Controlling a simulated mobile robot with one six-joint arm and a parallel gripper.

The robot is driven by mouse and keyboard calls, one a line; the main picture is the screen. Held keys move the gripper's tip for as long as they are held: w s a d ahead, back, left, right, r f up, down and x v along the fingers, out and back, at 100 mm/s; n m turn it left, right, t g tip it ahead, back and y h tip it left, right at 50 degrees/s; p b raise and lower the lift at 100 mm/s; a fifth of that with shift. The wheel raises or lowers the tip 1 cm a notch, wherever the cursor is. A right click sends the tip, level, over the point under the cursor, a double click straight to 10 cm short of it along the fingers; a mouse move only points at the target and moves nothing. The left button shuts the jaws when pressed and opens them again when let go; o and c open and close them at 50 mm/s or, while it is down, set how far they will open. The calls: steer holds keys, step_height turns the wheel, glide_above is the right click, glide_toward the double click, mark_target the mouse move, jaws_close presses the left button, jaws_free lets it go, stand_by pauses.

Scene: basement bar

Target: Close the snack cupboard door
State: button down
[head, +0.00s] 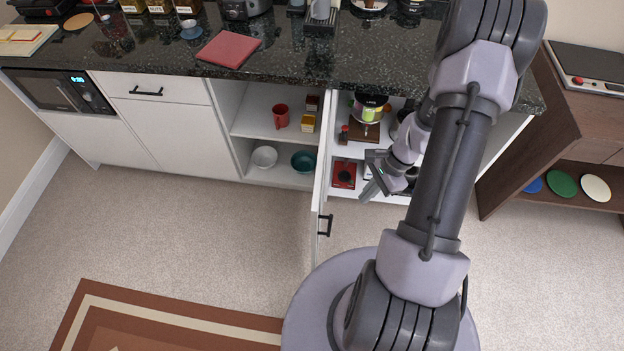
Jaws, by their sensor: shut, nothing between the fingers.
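The white cupboard door (319,190) stands wide open, swung out from the cabinet front and seen nearly edge-on. Its black handle (325,225) shows on the right-hand face, near the free end. To the door's left is an open cupboard (252,127) with a red mug, small boxes and bowls on its shelves. My gripper (371,188) is shut and empty. It is to the right of the door, on the handle side, in front of the right-hand shelves, and appears apart from the door. My arm hides part of those shelves.
Right-hand shelves (352,150) hold jars and a red box (344,175). The dark countertop (290,50) above carries a red folded item and appliances. A brown cabinet (545,125) stands at right. Carpet left of the door is clear, with a brown rug (165,320) in front.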

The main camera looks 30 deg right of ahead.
steer(key=a+f+b, duration=0.6)
steer(key=a+f, duration=0.1)
steer(key=f, duration=0.3)
steer(key=shift+a, duration=0.25)
steer(key=shift+w+a, duration=0.1)
